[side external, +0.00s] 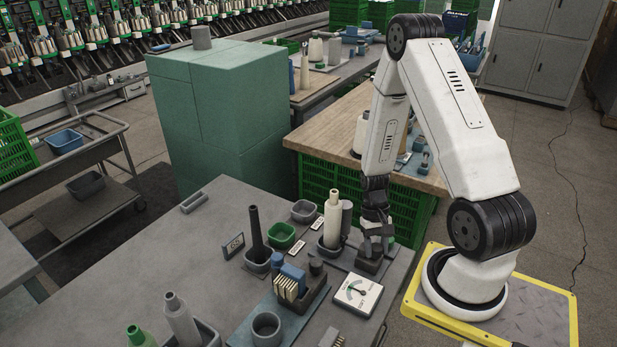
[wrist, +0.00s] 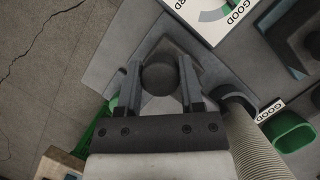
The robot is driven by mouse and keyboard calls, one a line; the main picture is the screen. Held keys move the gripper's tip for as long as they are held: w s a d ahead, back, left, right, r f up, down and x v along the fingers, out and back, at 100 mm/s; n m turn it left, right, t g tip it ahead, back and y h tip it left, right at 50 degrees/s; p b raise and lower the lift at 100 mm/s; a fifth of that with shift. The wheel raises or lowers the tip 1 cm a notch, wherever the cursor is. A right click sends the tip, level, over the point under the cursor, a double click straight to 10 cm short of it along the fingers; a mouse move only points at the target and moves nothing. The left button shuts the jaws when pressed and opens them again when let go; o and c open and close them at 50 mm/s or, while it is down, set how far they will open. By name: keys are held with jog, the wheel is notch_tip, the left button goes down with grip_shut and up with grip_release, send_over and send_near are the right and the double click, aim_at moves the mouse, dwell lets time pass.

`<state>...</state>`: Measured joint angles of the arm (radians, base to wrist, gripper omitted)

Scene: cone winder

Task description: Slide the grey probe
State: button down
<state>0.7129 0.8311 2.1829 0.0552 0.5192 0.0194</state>
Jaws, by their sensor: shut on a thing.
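The grey probe shows in the wrist view as a dark grey round-topped piece (wrist: 160,78) between the two fingers of my gripper (wrist: 159,70). My gripper is shut on it. In the side view my gripper (side external: 376,232) points down over a dark grey block (side external: 369,264) at the right edge of the table, and the fingers hide most of the probe. A cream yarn cone (side external: 332,220) stands upright in a grey holder to the left of my gripper; its ribbed side shows in the wrist view (wrist: 246,140). I cannot tell whether probe and cone touch.
A white dial card (side external: 357,294) lies in front of the gripper. A dark cone (side external: 256,228), a green tray (side external: 281,236) and a rack of cards (side external: 291,284) stand to the left. The table's left part (side external: 130,270) is mostly clear.

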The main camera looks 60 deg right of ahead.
jog(key=shift+s, duration=1.15)
jog(key=shift+c, duration=1.1)
grip_release()
jog(key=shift+w+d+r, duration=0.15)
jog(key=shift+w+r, duration=0.05)
jog(key=shift+r, duration=0.2)
jog(key=v, duration=0.7)
jog(key=w+a+r+n+t+h, duration=0.1)
jog(key=w+a+r+n+t, duration=0.2)
jog(key=a, duration=0.6)
jog(key=w+a+r+n+t+h, duration=0.2)
jog(key=w+a+r+n, duration=0.3)
jog(key=a+r, duration=0.3)
jog(key=shift+w+a+n+t, duration=0.2)
jog(key=shift+a+n+t, duration=0.25)
jog(key=shift+a, duration=0.4)
